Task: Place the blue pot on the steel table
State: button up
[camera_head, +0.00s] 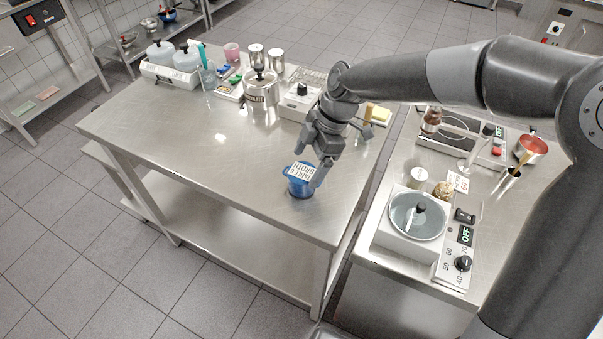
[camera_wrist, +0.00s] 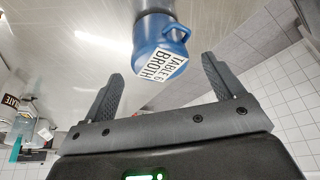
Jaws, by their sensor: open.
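The blue pot (camera_head: 299,187) stands on the steel table (camera_head: 240,180) near its front right part, in the head view. It bears a white label reading "TABLE 6 BROTH". It also shows in the wrist view (camera_wrist: 151,33), with its blue handle on the right side. My gripper (camera_head: 318,172) is just above and beside the pot in the head view. In the wrist view the two fingers (camera_wrist: 162,85) are spread wide, with the pot beyond the tips and nothing between them. Part of the pot is hidden by my gripper in the head view.
A steel pot (camera_head: 261,88), white jugs and small containers line the table's back. On the right, a second counter (camera_head: 400,180) holds a bath with a round lid (camera_head: 416,214), a hotplate and a red pan (camera_head: 531,148). The table's left and front are clear.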

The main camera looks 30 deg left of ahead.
jog(key=v, duration=0.6)
jog(key=shift+r, duration=0.15)
jog(key=s+d+r+m+t+h, duration=0.1)
jog(key=d+r+m+t+h, duration=0.15)
jog(key=d+m, duration=0.6)
jog(key=s+d+r+m+t+h, duration=0.1)
jog(key=s+d+m+t, duration=0.15)
jog(key=d+m, duration=0.65)
jog(key=s+d+r+m+t, duration=0.1)
jog(key=s+d+m, duration=0.3)
jog(key=d, duration=0.5)
jog(key=s+d+r+m+t, duration=0.2)
jog(key=s+d+m, duration=0.3)
jog(key=d, duration=0.3)
jog(key=shift+d+t, duration=0.4)
